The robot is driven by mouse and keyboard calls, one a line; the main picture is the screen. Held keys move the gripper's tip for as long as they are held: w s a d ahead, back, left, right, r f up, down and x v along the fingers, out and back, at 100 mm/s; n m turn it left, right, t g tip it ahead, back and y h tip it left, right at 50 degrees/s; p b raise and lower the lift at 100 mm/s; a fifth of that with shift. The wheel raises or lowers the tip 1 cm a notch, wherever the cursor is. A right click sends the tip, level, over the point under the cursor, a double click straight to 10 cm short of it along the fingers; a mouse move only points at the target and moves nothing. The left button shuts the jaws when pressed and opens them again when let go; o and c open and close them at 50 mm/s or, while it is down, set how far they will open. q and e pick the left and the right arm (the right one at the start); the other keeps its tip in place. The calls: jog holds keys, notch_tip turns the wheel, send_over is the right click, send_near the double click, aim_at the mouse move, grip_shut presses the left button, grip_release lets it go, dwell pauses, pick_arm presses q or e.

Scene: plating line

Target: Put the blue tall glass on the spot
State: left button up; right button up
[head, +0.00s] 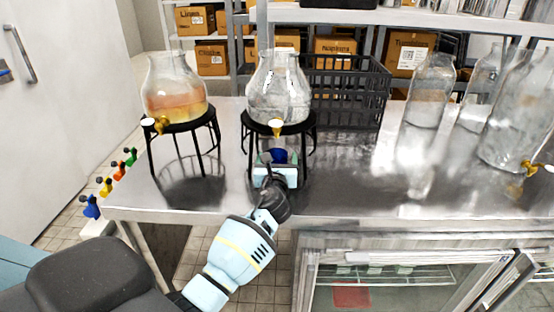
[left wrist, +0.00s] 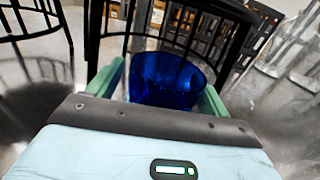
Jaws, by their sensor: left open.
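The blue tall glass (left wrist: 168,82) stands upright under the middle dispenser, between the green fingers of my left gripper (left wrist: 160,92) in the left wrist view. In the head view the glass (head: 279,155) shows just beyond my left gripper (head: 278,160), below the tap. The gripper is open, with a finger on each side of the glass; I cannot tell whether either finger touches it. The lower part of the glass is hidden by the gripper. I cannot make out a marked spot. My right gripper is not in view.
The clear dispenser (head: 279,88) sits on a black wire stand (head: 246,134) whose legs surround the glass area. A dispenser with orange liquid (head: 174,90) stands to the left. A black crate (head: 350,92) is behind. Large glass jars (head: 430,92) stand right. The steel counter (head: 350,190) is clear at front right.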

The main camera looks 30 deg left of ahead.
pick_arm(q)
jog(key=shift+s, duration=0.1)
jog(key=p+v, duration=0.1)
jog(key=v, duration=0.5)
jog(key=shift+s+d, duration=0.15)
jog(key=shift+s, duration=0.05)
jog(key=shift+s+d, duration=0.3)
jog(key=shift+s, duration=0.2)
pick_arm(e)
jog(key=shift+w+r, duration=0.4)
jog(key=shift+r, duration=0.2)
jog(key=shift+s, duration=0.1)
